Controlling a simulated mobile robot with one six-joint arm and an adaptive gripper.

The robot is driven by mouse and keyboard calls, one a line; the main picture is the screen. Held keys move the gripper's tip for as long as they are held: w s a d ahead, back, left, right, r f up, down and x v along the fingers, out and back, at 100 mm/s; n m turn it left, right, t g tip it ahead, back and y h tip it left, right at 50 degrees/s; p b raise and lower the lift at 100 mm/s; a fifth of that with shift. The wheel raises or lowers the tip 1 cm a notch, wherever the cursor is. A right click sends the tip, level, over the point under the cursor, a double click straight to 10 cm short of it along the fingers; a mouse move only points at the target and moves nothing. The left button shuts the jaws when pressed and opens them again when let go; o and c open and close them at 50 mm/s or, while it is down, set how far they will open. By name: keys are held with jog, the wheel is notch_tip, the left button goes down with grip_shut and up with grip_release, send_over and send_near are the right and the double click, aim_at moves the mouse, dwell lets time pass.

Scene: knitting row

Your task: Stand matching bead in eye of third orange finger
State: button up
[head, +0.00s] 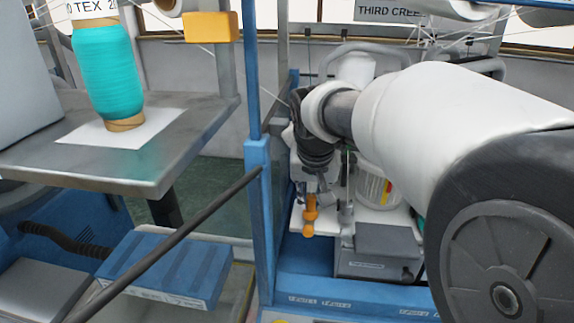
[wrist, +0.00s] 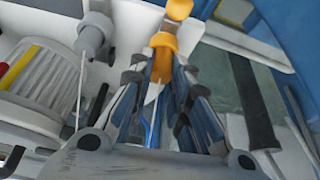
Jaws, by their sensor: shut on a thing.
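My gripper (head: 311,189) hangs down over the white machine top in the head view. In the wrist view its dark jointed fingers (wrist: 160,80) close around an orange piece (wrist: 163,45) with a short cylindrical end. The same orange piece shows below my gripper in the head view (head: 310,215). A rounded orange end (wrist: 179,8) shows just beyond it at the top of the wrist view. I cannot tell whether these are one part or two touching parts. No separate bead or eye can be made out; the fingers hide part of the hold.
A grey post (head: 346,212) stands close right of the orange piece, with a grey box (head: 386,250) beside it. A blue upright (head: 258,200) rises at left. A teal yarn cone (head: 108,75) stands on a grey shelf (head: 190,125) farther left.

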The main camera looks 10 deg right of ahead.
jog(key=shift+f, duration=0.4)
dwell(0.3)
jog(key=o, duration=0.8)
jog(key=v, duration=1.2)
jog(key=shift+d, duration=0.1)
jog(key=shift+b, duration=0.3)
